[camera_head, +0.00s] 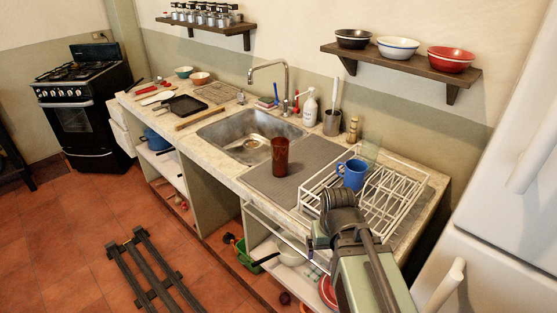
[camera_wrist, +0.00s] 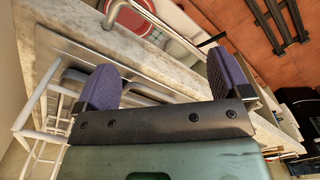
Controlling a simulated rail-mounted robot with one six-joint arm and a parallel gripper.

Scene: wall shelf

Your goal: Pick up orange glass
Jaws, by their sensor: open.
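The orange glass (camera_head: 280,157), a dark amber-brown tumbler, stands upright on the grey ribbed mat (camera_head: 262,186) beside the sink in the head view. I do not see it in the wrist view. My gripper (camera_wrist: 164,82) shows in the wrist view with its two purple-grey fingers wide apart and nothing between them.
A white dish rack (camera_head: 396,205) with a blue mug (camera_head: 351,174) stands right of the glass. The steel sink (camera_head: 228,135) lies to its left. A wall shelf (camera_head: 400,63) with bowls is above.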

